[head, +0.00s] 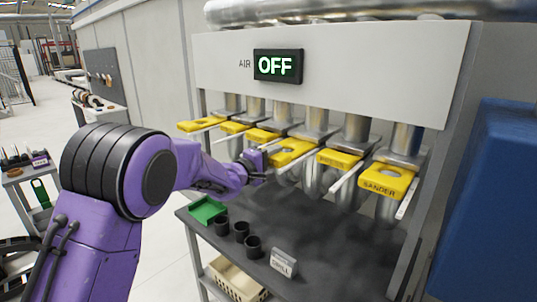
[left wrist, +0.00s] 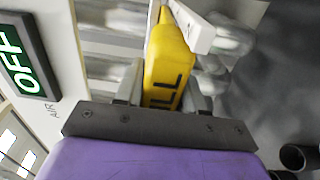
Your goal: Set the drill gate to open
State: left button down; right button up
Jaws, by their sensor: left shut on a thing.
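The drill gate (head: 293,149) is a yellow slide plate in a row of similar yellow gates under a grey hood. In the left wrist view the yellow gate (left wrist: 168,62) carries black letters, of which "LL" shows. My left gripper (head: 262,167) is at the left front end of this gate. In the left wrist view its two fingers (left wrist: 162,92) stand on either side of the yellow body, shut on it. The gripper hides part of the gate in the head view. My right gripper is in neither view.
A display (head: 278,66) beside "AIR" reads OFF. The sander gate (head: 388,181) is at the right of the row. Below is a dark bench (head: 340,250) with black cups (head: 241,231), a green tray (head: 207,210) and a small sign (head: 284,262). A blue panel (head: 490,200) stands at right.

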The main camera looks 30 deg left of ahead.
pick_arm(q)
jog(key=shift+f, duration=0.1)
jog(key=c, duration=0.8)
grip_release()
jog(key=shift+o, duration=0.2)
jog(key=shift+s, duration=0.15)
jog(key=b+v, duration=0.3)
jog(key=v, duration=0.7)
jog(key=shift+s, duration=0.3)
jog(key=shift+a, duration=0.1)
